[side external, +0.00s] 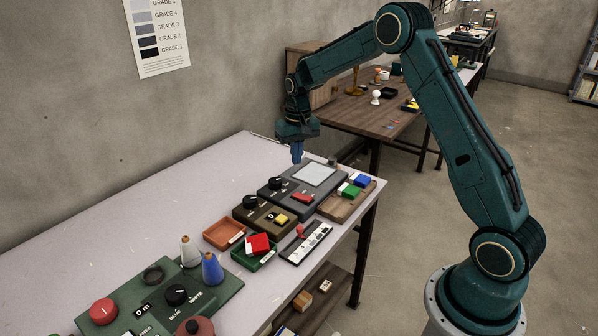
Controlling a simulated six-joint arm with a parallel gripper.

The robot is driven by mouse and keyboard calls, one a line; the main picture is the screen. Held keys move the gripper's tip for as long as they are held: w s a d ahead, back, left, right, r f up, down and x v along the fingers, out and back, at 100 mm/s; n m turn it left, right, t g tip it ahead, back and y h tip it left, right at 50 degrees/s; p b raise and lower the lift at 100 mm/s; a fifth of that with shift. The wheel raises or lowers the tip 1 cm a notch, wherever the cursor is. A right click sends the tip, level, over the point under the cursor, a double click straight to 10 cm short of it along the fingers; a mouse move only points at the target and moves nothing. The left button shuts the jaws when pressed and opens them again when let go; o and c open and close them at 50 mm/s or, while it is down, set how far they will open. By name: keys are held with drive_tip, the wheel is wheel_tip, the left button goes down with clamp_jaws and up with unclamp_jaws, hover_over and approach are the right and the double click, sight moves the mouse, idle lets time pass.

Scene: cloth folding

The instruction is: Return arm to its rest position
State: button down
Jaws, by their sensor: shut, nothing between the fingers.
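My gripper (297,155) is at the end of my teal arm, pointing down with its blue fingers together and empty. It is above the far edge of a dark grey device (268,189), close to the device's pale square panel (315,174). I cannot tell whether the fingertips touch the device. My arm is bent, reaching from its base at the right over to the table. No cloth can be made out.
The pale table (150,215) holds an olive box (247,214), orange (222,233) and green trays, a wooden block board (338,206), a lever panel (305,243) and a green console (215,300). A wall stands behind. A brown table (350,116) stands farther back. The table's left part is clear.

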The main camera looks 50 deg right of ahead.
drive_tip(key=s+a+r+n+t, duration=0.1)
drive_tip(key=s+a+r, duration=0.4)
drive_tip(key=s+r, duration=0.3)
drive_tip(key=s+a+r+n+t, duration=0.1)
drive_tip(key=s+a+r+n, duration=0.1)
drive_tip(key=s+a+r, duration=0.55)
drive_tip(key=s+a+r+n+t, duration=0.1)
drive_tip(key=s, duration=0.8)
drive_tip(key=s+a+r+n+t, duration=0.1)
drive_tip(key=s+a+t, duration=0.1)
drive_tip(key=s, duration=0.7)
